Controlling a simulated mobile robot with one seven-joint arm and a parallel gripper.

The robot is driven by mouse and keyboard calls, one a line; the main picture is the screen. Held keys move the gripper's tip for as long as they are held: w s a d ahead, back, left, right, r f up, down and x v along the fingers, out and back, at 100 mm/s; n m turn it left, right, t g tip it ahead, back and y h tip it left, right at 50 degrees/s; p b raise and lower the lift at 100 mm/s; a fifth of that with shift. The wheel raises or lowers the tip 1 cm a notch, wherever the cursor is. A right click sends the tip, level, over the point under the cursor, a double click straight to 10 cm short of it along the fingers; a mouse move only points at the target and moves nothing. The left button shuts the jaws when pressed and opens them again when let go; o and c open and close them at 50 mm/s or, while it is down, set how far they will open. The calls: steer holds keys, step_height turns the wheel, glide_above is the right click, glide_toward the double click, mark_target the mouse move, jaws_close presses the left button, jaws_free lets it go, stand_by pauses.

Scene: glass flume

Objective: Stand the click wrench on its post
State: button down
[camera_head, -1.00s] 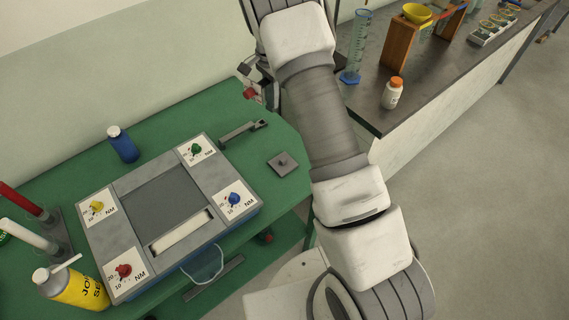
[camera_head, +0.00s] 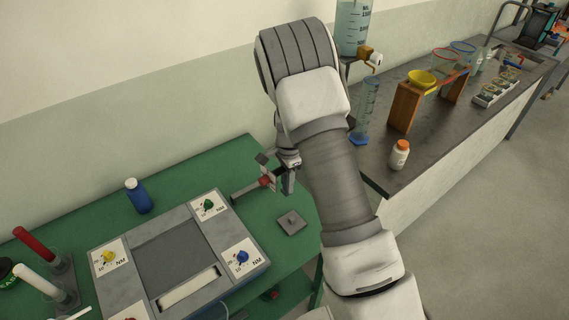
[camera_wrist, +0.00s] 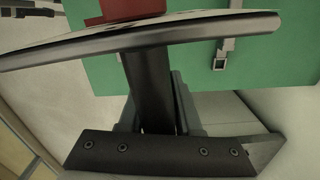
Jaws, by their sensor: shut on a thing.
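My gripper (camera_head: 289,162) is over the right part of the green bench, shut on what looks like the click wrench. The held thing shows a red block (camera_head: 265,181) and a pale plate. In the wrist view its dark shaft (camera_wrist: 150,85) runs between my fingers, under a plate seen edge-on and a red block (camera_wrist: 110,10). My arm hides part of it in the head view. A square grey plate with a small stub (camera_head: 291,222) lies on the bench below my gripper; I cannot tell whether it is the post's base.
A grey bar (camera_head: 246,190) lies behind the grey panel with coloured knobs (camera_head: 175,250). A blue bottle (camera_head: 138,196) and tubes (camera_head: 38,245) stand on the green bench (camera_head: 190,168). The dark counter (camera_head: 425,145) at right holds a white bottle (camera_head: 399,155) and glassware.

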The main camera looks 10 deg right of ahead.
steer(key=m+p, duration=0.1)
steer(key=p, duration=0.1)
glide_above(292, 219)
steer(key=shift+w+f+b, duration=0.1)
steer(key=shift+f+b, duration=0.2)
steer(key=shift+f, duration=0.2)
steer(key=shift+f, duration=0.15)
steer(key=shift+f+b, duration=1.3)
steer(key=shift+f, duration=0.6)
steer(key=shift+f+b, duration=1)
steer(key=shift+f, duration=0.15)
steer(key=c, duration=0.5)
jaws_free()
